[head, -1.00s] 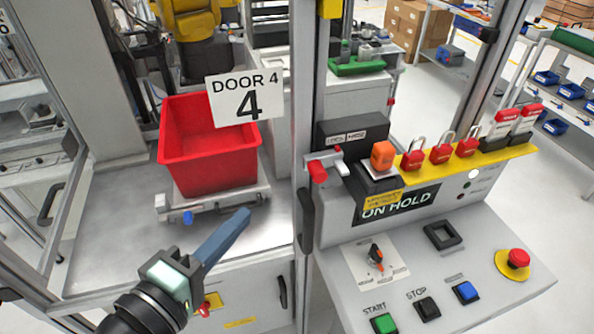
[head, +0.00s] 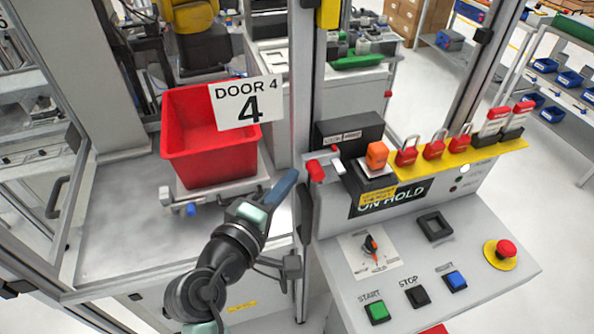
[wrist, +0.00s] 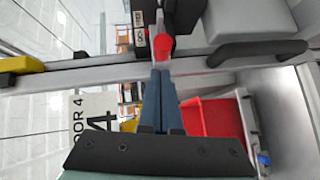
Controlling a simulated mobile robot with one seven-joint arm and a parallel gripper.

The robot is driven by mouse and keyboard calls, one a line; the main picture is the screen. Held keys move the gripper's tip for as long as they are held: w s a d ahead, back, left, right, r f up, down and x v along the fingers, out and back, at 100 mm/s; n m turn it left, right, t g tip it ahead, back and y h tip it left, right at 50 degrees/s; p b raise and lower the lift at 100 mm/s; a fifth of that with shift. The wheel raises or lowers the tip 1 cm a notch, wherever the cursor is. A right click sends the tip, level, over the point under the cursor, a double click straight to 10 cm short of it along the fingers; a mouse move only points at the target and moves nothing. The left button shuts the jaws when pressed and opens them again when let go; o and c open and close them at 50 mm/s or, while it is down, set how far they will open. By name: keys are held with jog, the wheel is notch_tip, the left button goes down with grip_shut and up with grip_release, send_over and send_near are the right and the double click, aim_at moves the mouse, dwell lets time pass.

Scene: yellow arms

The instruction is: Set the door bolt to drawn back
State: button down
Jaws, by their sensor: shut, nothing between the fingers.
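The door bolt's red knob (head: 316,170) sits at the door post, at the left end of the black block on the control panel. A pale bolt piece lies just right of it. My gripper (head: 291,176) has its blue fingers shut and empty, pointing up and right, a little left of the knob in the head view. In the wrist view, the closed fingertips (wrist: 166,73) point at the red knob (wrist: 162,46), which shows just beyond them. I cannot tell whether they touch it.
A "DOOR 4" sign (head: 246,101) hangs in front of a red bin (head: 207,150). The orange knob (head: 377,155) and red padlocks (head: 434,149) stand right of the bolt. A dark door handle (head: 307,215) is below it. The panel (head: 420,265) carries buttons and a switch.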

aim_at(322, 176)
jog(key=shift+w+d+f, duration=0.1)
jog(key=shift+w+d, duration=0.05)
jog(key=shift+d, duration=0.3)
jog(key=shift+w+d+f, duration=0.1)
jog(key=shift+d, duration=0.35)
jog(key=d, duration=0.2)
jog(key=w+d+p, duration=0.1)
jog(key=d, duration=0.1)
jog(key=shift+w+d, duration=0.15)
jog(key=shift+d, duration=0.1)
jog(key=shift+a+r, duration=0.1)
jog(key=shift+a, duration=0.05)
